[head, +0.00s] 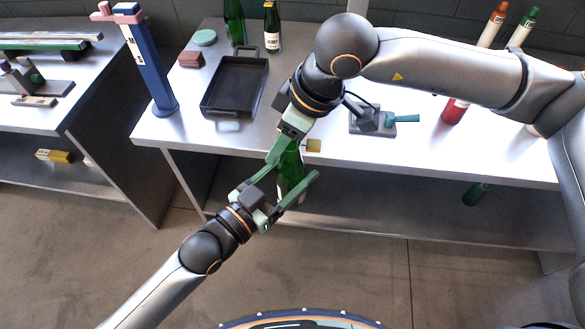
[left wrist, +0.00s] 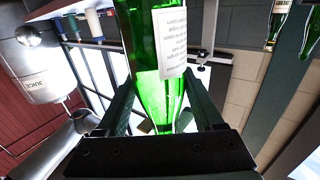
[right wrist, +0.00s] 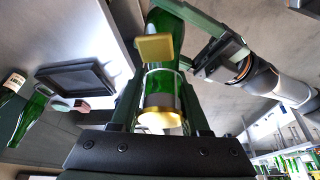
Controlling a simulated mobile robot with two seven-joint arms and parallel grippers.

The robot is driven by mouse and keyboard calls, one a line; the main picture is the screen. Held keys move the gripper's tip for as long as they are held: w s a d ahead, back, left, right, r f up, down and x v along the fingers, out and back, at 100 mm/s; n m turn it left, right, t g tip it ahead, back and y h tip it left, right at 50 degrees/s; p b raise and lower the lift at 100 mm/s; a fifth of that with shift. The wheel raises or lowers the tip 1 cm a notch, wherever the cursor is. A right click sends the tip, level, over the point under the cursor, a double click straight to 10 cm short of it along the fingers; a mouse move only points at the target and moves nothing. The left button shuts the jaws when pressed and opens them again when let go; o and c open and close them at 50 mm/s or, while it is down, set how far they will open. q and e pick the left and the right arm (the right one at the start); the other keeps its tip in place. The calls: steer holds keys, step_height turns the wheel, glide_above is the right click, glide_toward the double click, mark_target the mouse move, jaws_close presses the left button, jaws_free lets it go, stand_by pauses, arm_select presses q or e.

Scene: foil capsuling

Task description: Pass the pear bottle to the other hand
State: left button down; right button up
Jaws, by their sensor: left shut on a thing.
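The green pear bottle (head: 291,170) is held above the floor in front of the table edge, between my two grippers. My left gripper (head: 284,183) is shut on it from the lower left. The left wrist view shows its green glass and white label (left wrist: 171,42) between the fingers. My right gripper (head: 285,145) reaches down from above with its fingers on both sides of the bottle's gold-capped end (right wrist: 160,119). Whether those fingers press on it is unclear. A small gold square piece (right wrist: 155,48) shows at the bottle's side.
The steel table (head: 185,130) bears a black tray (head: 233,85), two green bottles (head: 235,22) at the back, a blue post (head: 150,75) and a grey device with a teal handle (head: 402,118). A red-ended bottle (head: 456,110) stands further right. Open floor lies in front.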

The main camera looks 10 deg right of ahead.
arm_select(q)
steer(key=shift+r, duration=0.15)
arm_select(e)
steer(key=o, duration=0.5)
